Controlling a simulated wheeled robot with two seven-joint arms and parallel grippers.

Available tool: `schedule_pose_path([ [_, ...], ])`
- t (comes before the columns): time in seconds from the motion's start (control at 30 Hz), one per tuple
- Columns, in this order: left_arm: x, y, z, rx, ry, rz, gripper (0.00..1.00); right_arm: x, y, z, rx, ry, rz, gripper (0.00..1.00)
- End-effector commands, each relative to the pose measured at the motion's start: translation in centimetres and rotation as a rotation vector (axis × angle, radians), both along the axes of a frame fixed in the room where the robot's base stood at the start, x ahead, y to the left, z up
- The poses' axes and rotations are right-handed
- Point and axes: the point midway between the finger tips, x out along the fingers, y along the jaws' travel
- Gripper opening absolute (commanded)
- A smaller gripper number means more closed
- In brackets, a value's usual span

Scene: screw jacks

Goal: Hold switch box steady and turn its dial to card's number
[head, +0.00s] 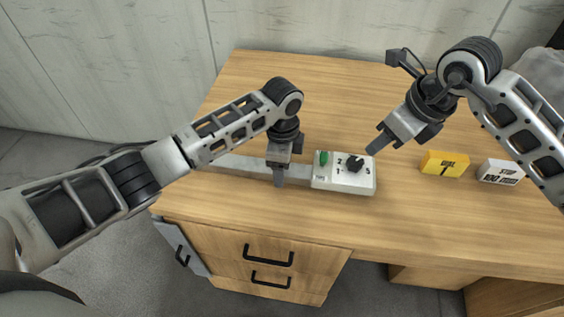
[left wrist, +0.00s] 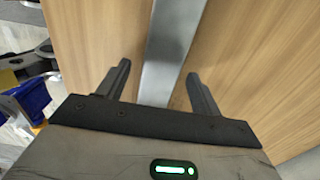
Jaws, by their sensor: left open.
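The white switch box (head: 328,182) lies on the desk, with a black dial (head: 355,164) on top, the numbers 1, 2 and 3 around it and a green part at its left. The dial's pointer is too small to read. A yellow card block (head: 445,164) reads "DIAL" above a figure that looks like 1. My left gripper (head: 279,182) is left of the box, over a grey metal bar; in the left wrist view its open fingers (left wrist: 160,85) stand either side of the bar. My right gripper (head: 374,150) is just beyond the box's right rear corner; its finger gap is hidden.
The grey bar (head: 240,168) runs left from the box along the desk (head: 310,88); it also shows in the left wrist view (left wrist: 170,45). A white block (head: 501,172) marked "STOP 100 mm" stands right of the yellow one. The desk's back and front right are clear.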

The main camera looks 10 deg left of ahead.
Motion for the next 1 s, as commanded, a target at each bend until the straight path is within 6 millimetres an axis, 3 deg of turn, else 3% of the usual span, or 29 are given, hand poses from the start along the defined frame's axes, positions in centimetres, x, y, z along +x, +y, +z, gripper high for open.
schedule_pose_path([
  [0.1, 0.0, 0.0, 0.0, 0.000, 0.000, 0.000, 0.65, 0.0, 0.0, 0.0, 0.000, 0.000, 0.000, 0.36],
  [0.33, 0.0, 0.0, 0.0, 0.000, 0.001, 0.000, 0.01, 0.0, 0.0, 0.0, 0.000, 0.000, 0.000, 0.36],
  [0.4, 0.0, 0.0, 0.0, 0.000, 0.001, 0.000, 0.00, 0.0, 0.0, 0.0, 0.000, 0.000, 0.000, 0.39],
  [0.47, 0.0, 0.0, 0.0, 0.000, 0.001, 0.000, 0.00, 0.0, 0.0, 0.0, 0.000, 0.000, 0.000, 0.53],
  [0.73, 0.0, 0.0, 0.0, 0.000, 0.001, 0.000, 0.00, 0.2, 0.2, 0.1, 0.005, 0.031, -0.073, 0.53],
  [0.87, 0.0, 0.0, 0.1, 0.000, 0.001, 0.000, 0.00, 0.6, 0.7, 0.2, 0.010, 0.111, -0.271, 0.53],
  [1.0, 0.0, 0.0, 0.1, 0.000, 0.000, 0.000, 0.00, 1.1, 1.4, 0.6, 0.009, 0.224, -0.597, 0.53],
])
